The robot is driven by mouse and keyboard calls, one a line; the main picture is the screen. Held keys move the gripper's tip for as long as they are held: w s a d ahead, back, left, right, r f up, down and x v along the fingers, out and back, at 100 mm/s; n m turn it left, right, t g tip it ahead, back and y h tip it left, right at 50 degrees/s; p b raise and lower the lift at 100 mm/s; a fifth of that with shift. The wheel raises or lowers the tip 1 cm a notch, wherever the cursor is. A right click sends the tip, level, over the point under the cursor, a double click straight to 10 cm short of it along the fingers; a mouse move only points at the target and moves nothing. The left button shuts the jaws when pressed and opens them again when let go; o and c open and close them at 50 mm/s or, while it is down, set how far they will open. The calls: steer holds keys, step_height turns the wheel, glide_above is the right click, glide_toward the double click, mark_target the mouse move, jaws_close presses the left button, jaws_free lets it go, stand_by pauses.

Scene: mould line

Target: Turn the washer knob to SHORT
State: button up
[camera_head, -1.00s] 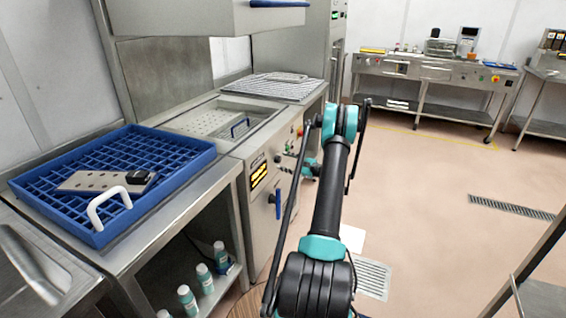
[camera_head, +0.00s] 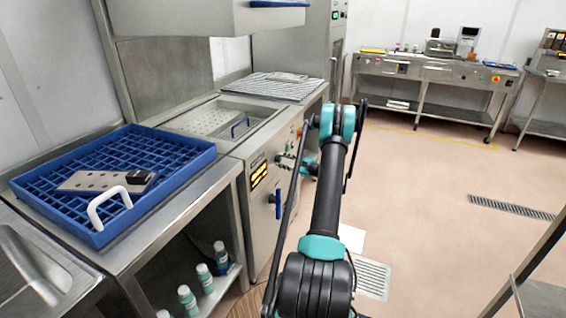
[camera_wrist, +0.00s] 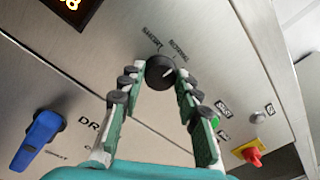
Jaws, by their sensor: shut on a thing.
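The washer knob (camera_wrist: 160,72) is round and dark, on the steel front panel in the wrist view, with a small pale mark on its face. Small printed labels stand above it on the panel; they are too tilted and small to read surely. My gripper (camera_wrist: 159,78) is shut on the knob, with one green-and-grey finger on each side of it. In the head view my gripper (camera_head: 284,160) is at the front of the steel washer (camera_head: 240,175); the knob cannot be made out there.
In the wrist view, a blue handle (camera_wrist: 38,138) is at lower left, a green button (camera_wrist: 214,121) and a red knob on yellow (camera_wrist: 252,156) at right, and a lit display (camera_wrist: 75,10) at top left. A blue rack (camera_head: 172,187) sits on the left bench. Floor at right is clear.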

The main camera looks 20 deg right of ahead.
steer(key=n, duration=0.5)
steer(key=shift+f+n+y, duration=0.1)
steer(key=shift+n+y, duration=0.2)
steer(key=shift+n, duration=2.3)
steer(key=o, duration=1.2)
steer(key=shift+c, duration=0.2)
steer(key=v, duration=1.2)
steer(key=shift+d+f, duration=0.1)
